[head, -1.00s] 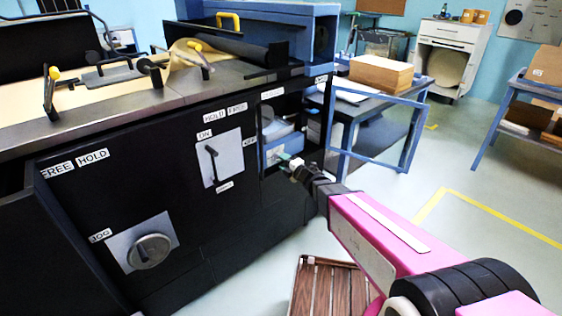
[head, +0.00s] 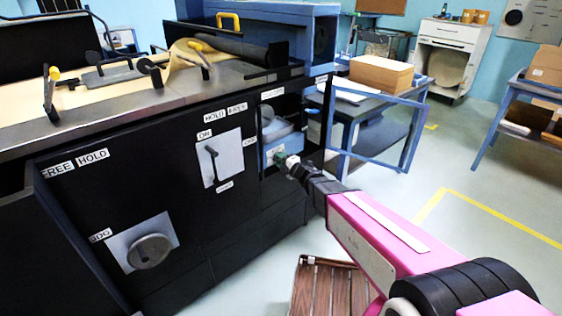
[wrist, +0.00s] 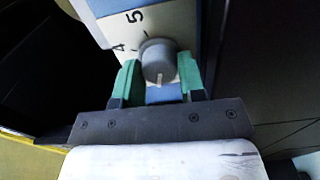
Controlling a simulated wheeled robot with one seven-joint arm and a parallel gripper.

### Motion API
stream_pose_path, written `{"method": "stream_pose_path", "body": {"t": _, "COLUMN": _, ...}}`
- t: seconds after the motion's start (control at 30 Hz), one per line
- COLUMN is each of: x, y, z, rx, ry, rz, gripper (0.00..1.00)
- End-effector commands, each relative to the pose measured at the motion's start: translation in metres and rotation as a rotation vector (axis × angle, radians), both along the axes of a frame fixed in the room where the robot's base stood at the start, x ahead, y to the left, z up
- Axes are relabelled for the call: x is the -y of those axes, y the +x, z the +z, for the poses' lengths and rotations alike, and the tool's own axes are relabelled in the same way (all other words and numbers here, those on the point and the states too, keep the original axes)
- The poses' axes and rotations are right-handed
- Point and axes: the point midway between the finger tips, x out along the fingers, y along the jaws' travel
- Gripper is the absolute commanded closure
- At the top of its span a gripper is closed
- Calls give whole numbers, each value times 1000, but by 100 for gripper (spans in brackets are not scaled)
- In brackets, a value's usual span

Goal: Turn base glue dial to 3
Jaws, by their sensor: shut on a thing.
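The glue dial is a grey round knob (wrist: 158,62) with a pale pointer line, on a pale plate (wrist: 172,18) marked 4 and 5, in the wrist view. The other numbers are hidden or out of frame. The pale line shows on the knob's near side, towards my gripper. My gripper (wrist: 158,80) has its green fingers on either side of the knob, shut on it. In the head view my gripper (head: 281,160) reaches into the open bay at the right end of the black machine, in front of the blue glue unit (head: 272,151); the knob is hidden there.
The black machine front (head: 110,205) carries a lever plate (head: 228,160) left of the bay and a round BDG knob (head: 150,250) lower left. A blue open door frame (head: 375,160) stands right of the bay. A slatted wooden thing (head: 322,290) is on the floor below my arm.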

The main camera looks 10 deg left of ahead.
Motion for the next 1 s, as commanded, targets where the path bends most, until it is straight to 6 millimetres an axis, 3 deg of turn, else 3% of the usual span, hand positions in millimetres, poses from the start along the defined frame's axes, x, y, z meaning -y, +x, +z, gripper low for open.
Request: {"method": "stream_pose_path", "body": {"t": 1.0, "x": 1, "y": 0, "z": -1, "rx": -581, "ry": 452, "rz": -2, "gripper": 87}}
